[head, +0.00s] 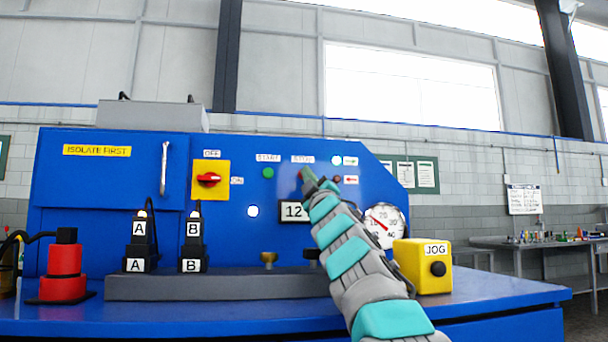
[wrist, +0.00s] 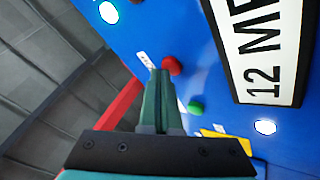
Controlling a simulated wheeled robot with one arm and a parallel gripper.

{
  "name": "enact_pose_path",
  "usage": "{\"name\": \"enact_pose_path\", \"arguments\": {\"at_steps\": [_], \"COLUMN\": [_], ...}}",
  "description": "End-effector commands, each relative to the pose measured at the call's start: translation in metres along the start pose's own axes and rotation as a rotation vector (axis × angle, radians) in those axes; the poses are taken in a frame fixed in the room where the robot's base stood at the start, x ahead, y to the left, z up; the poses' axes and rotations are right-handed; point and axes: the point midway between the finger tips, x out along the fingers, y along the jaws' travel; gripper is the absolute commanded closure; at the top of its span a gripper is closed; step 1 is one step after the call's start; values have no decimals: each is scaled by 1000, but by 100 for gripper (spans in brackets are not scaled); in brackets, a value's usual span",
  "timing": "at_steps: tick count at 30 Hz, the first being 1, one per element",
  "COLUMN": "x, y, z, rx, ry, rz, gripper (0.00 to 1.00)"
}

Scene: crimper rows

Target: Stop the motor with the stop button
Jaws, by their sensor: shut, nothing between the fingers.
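The red stop button (wrist: 173,66) shows in the wrist view on the blue panel. In the head view it sits under the STOP label (head: 303,159), mostly hidden behind my gripper (head: 309,178). My gripper also shows in the wrist view (wrist: 163,75); its fingers are shut together and empty. The fingertips overlap the left edge of the stop button in that view. I cannot tell whether they touch it. The green start button (head: 268,172) is to the left of it in the head view, and it shows below the stop button in the wrist view (wrist: 195,107).
A red rotary switch on a yellow plate (head: 221,180), a lit white lamp (head: 253,211) and a number display (head: 294,211) are on the panel. A gauge (head: 384,225) and yellow JOG box (head: 423,266) stand right of my arm. A grey rail (head: 210,286) lies in front.

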Motion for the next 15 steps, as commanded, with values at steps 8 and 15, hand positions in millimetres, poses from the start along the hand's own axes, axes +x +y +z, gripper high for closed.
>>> {"name": "enact_pose_path", "arguments": {"at_steps": [8,15], "x": [-1,-11], "y": [0,3], "z": [0,-3], "rx": [0,1], "ry": [-1,-2], "rz": [-1,-1], "gripper": [100,100]}}
